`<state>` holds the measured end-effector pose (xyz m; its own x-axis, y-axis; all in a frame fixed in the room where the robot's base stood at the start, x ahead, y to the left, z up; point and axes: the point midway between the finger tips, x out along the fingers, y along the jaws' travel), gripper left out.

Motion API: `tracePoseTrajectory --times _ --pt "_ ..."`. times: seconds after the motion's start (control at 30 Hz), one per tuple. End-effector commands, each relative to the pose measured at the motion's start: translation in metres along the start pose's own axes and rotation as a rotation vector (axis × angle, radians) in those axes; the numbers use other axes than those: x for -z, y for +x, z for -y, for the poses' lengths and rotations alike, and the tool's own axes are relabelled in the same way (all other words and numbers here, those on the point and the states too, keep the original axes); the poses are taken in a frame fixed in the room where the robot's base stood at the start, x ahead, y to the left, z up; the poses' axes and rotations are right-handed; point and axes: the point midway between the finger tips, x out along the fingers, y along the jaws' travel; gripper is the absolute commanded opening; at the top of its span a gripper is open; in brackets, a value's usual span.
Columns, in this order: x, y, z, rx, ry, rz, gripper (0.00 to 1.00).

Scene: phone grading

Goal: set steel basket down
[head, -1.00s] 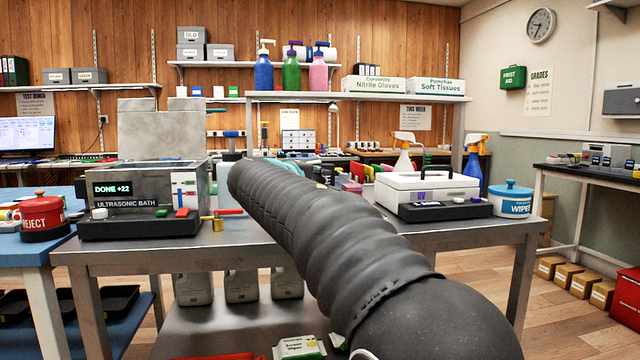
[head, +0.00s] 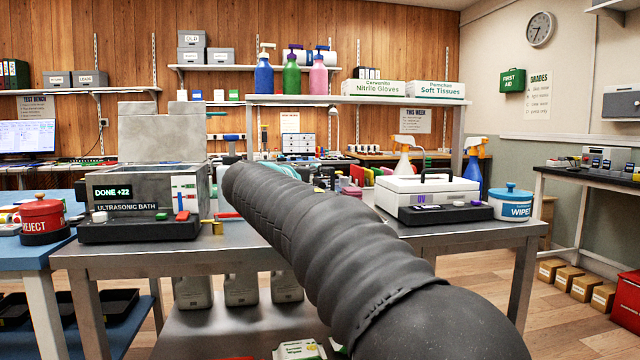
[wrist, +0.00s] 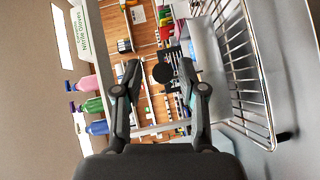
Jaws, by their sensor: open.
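The steel basket (wrist: 240,70) shows in the wrist view as a wire cage along the right side, turned sideways in this picture. A grey steel surface lies close along its right side, and a dark foot or knob shows near its lower corner. My gripper (wrist: 161,68) is open, its two black fingers apart, to the left of the basket's wires. A round black piece shows between the fingertips; I cannot tell whether it is part of the basket. In the head view my arm hides the gripper and the basket.
The steel bench (head: 150,262) carries the ultrasonic bath (head: 140,205), reading "DONE +22", at left. A white UV box (head: 428,190) and a blue wipes tub (head: 511,202) stand at right. A red reject pot (head: 42,218) stands on the blue table at far left.

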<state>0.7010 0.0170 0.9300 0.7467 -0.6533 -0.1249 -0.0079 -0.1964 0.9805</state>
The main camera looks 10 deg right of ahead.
Motion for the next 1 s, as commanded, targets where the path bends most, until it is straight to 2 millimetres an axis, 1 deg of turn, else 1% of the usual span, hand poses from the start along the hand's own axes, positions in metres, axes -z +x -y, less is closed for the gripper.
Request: tracePoseTrajectory --times 0.03,0.3,0.4,0.5,0.6,0.7,0.93,1.0 --pt "0.001 -0.010 0.001 0.000 0.000 -0.004 0.41" --pt "0.000 -0.065 0.000 0.000 -0.001 -0.004 0.41" --pt "0.000 -0.082 0.000 0.000 0.000 -0.003 0.41" --pt "0.000 -0.095 0.000 0.000 0.000 -0.003 0.41" --pt "0.000 -0.103 0.001 0.000 -0.001 -0.002 0.41" --pt "0.000 -0.107 0.001 0.000 0.000 -0.001 0.41" --pt "-0.001 -0.108 0.001 0.000 0.000 0.000 0.41" --pt "-0.004 -0.107 0.002 0.009 0.002 0.003 0.41"
